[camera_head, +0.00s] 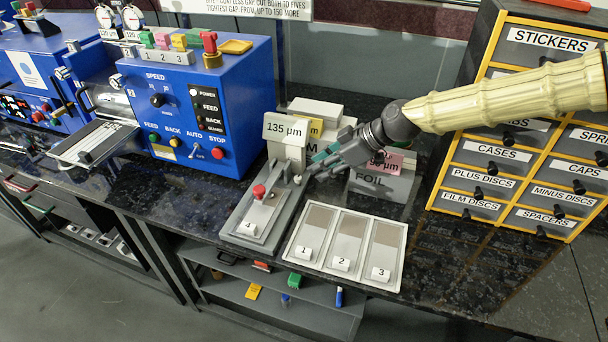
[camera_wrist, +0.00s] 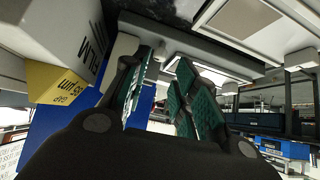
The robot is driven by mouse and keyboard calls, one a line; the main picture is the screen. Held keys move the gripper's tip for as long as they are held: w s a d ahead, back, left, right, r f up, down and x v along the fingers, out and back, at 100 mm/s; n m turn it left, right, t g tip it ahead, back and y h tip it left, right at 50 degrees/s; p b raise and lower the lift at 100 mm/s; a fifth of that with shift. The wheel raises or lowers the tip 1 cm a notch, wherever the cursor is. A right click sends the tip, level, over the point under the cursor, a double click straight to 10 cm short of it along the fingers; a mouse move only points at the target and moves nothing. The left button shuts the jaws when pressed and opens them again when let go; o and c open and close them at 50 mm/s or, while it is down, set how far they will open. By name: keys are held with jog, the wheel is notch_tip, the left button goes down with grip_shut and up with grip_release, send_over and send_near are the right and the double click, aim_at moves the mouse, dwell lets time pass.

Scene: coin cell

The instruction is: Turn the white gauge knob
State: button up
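A grey gauge stand (camera_head: 262,215) with a "135 µm" display (camera_head: 285,128) stands on the dark counter in the head view. A small pale knob (camera_head: 298,179) shows at its right side, close to my gripper's tips; I take it as the white gauge knob. My gripper (camera_head: 318,164) reaches in from the right, just beside the stand. In the wrist view my gripper's teal-padded fingers (camera_wrist: 158,92) are apart, with a gap between them.
A blue machine (camera_head: 237,100) stands left of the stand. A foil box (camera_head: 382,187) is close behind my gripper at right. A tray with three strips (camera_head: 290,257) lies in front. A labelled drawer cabinet (camera_head: 480,150) stands at right.

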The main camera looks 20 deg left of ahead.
aim_at(301, 177)
jog(key=x, duration=0.6)
jog(key=shift+a+f, duration=0.2)
jog(key=shift+a, duration=0.05)
